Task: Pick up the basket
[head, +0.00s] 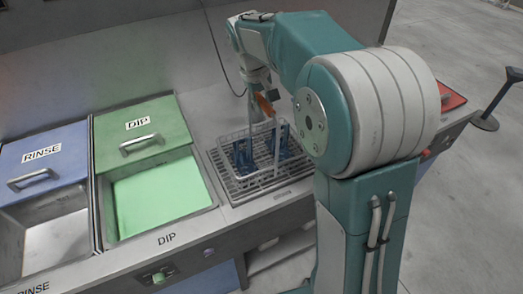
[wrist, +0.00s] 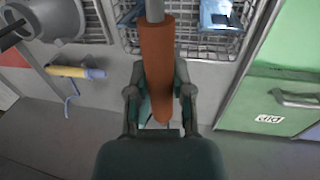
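The basket (head: 248,181) is a pale wire basket with blue items inside, standing on a slatted drain grate right of the DIP basin. Its orange grip (head: 265,104) rises above it on a grey rod. In the wrist view, the orange grip (wrist: 156,62) runs lengthwise through the middle, and the basket's wire edge (wrist: 205,47) shows at the top. My gripper (wrist: 160,88) has its fingers apart, one on each side of the grip; I see no clear contact. In the head view, my gripper is just above the grip, partly hidden by my arm.
The green DIP basin (head: 160,195) and blue RINSE lid (head: 42,160) are left of the basket. A grey wall stands behind. In the wrist view, a yellow-and-blue tool (wrist: 78,72) lies left. A red item (head: 452,98) lies on the right counter end.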

